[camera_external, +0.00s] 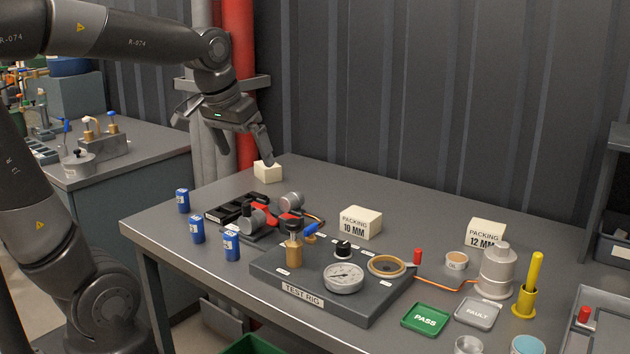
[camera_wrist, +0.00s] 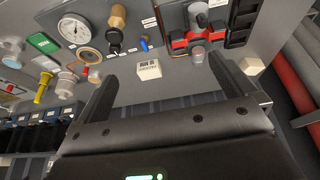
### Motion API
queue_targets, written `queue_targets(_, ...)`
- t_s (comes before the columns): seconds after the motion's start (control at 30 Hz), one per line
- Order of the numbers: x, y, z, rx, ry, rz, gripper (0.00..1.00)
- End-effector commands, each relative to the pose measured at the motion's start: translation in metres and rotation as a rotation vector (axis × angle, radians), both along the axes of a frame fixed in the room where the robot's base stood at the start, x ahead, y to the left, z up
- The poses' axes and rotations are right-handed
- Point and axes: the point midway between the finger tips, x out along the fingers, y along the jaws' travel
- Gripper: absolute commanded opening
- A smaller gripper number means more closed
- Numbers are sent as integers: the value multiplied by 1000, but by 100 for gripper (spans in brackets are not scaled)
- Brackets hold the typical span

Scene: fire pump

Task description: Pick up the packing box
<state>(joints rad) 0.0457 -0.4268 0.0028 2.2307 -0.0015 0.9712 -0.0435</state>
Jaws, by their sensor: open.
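Three cream packing boxes stand on the grey bench. One (camera_external: 361,223) reads "PACKING 10 MM" and stands behind the test rig; a labelled box (camera_wrist: 149,70) also shows beyond and between my fingers in the wrist view. Another (camera_external: 486,232) reads "PACKING 12 MM" and stands farther right. A third box (camera_external: 268,172), with no label visible, is at the bench's back left; a pale box shows beside my right-hand finger in the wrist view (camera_wrist: 254,66). My gripper (camera_external: 222,138) is open and empty above the back left of the bench, one fingertip close above the unlabelled box.
The test rig (camera_external: 325,282) with gauge and knobs fills the front middle. A black tray (camera_external: 238,205), red-handled valve and blue cans (camera_external: 198,230) are at left. A red vertical pipe (camera_external: 240,60) and dark wall stand behind. The bench's back strip is mostly clear.

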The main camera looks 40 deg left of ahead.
Motion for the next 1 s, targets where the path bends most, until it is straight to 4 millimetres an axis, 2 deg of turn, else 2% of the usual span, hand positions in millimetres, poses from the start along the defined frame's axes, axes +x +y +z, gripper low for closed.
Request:
queue_targets(0.03,17,-3,1,-1,23,-2,100)
queue_targets(0.23,77,-17,-2,-5,96,-3,100)
queue_targets(0.47,146,-36,-21,-4,179,-3,100)
queue_targets(0.67,203,-56,-52,1,252,-3,100)
queue_targets(0.8,239,-70,-80,7,300,-2,100)
queue_targets(1.0,272,-86,-115,15,349,0,100)
